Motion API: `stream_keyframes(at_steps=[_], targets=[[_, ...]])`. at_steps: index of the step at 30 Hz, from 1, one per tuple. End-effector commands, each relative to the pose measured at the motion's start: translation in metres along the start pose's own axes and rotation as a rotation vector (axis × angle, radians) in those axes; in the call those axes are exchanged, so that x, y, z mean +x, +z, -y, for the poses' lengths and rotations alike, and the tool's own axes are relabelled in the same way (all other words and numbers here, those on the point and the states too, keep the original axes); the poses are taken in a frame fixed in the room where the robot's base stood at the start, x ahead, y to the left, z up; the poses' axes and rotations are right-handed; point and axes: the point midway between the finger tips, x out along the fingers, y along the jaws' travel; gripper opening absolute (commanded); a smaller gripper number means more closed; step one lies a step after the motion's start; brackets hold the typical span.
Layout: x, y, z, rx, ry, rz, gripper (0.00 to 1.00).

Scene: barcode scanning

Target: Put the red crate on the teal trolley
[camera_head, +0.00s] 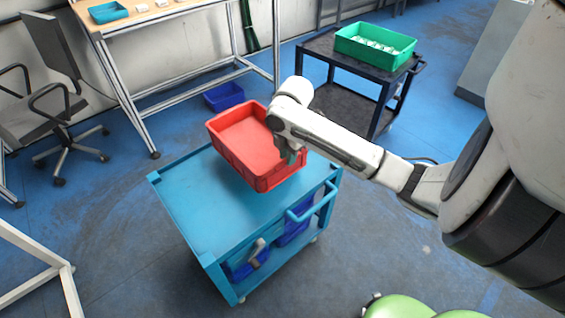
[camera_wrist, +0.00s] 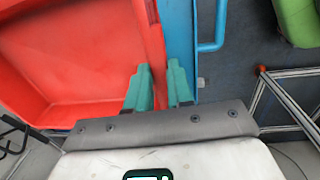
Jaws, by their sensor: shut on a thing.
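The red crate (camera_head: 240,138) is empty inside as far as I see. It is over the top of the teal trolley (camera_head: 210,210), a little tilted in the head view. I cannot tell whether its base touches the trolley top. My gripper (camera_head: 290,157) is shut on the crate's right-hand wall. In the wrist view the two green fingers of my gripper (camera_wrist: 160,88) straddle the rim of the red crate (camera_wrist: 75,60). The blue edge and handle of the teal trolley (camera_wrist: 181,30) show beyond the crate wall.
Blue bins (camera_head: 243,262) sit on the trolley's lower shelf. A dark trolley (camera_head: 318,48) with a green crate (camera_head: 350,45) stands behind. A workbench (camera_head: 160,16), a chair (camera_head: 55,125) and a blue bin (camera_head: 223,96) on the floor are at back left.

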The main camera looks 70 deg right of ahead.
Motion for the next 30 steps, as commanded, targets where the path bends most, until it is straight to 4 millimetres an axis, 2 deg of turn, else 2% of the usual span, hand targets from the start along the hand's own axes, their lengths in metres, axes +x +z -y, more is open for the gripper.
stream_keyframes(at_steps=[3, 11, 16, 24, 25, 30], targets=[[0.014, 0.000, -0.011, -0.001, 0.001, 0.003, 0.00], [0.032, 0.000, -0.022, 0.000, 0.002, 0.002, 0.00], [0.054, 0.000, -0.019, 0.001, 0.001, 0.001, 0.00], [0.059, 0.000, -0.019, 0.000, 0.003, 0.001, 0.00], [0.060, 0.000, -0.018, 0.000, 0.000, 0.000, 0.22], [0.060, 0.000, -0.018, 0.000, 0.000, 0.000, 0.39]])
